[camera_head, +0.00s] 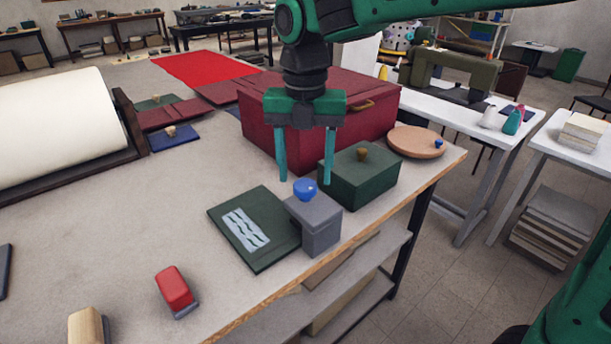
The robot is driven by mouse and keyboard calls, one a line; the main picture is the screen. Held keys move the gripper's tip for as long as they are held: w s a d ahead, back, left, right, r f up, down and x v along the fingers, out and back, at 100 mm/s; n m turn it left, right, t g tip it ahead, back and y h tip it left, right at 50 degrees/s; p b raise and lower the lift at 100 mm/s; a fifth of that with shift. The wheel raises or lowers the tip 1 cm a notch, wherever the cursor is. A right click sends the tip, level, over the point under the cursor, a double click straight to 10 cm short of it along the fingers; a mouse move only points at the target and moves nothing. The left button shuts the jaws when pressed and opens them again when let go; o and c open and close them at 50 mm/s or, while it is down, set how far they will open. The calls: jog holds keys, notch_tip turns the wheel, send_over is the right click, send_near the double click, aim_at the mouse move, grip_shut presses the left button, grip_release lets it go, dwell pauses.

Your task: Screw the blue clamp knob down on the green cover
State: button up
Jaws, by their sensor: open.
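The blue clamp knob (305,190) sits on top of a grey clamp block (318,238) near the table's right edge. The green cover (276,252) lies flat just left of the block, with a pale wavy-patterned patch on it. Its right edge meets the block, but I cannot tell whether it is under the clamp. My gripper (305,182) points down with its two teal fingers apart and empty. In the picture the fingertips appear on either side of the knob and slightly above it. I cannot tell their exact depth or whether they touch it.
A dark green box (362,186) with a wooden knob stands close right of my gripper. A large red chest (272,140) is behind. A round wooden board (410,147) lies at the back right. A red block (173,287) is at the front left. The table's middle left is clear.

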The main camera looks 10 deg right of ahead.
jog(key=shift+f, duration=1.15)
jog(key=c, duration=1)
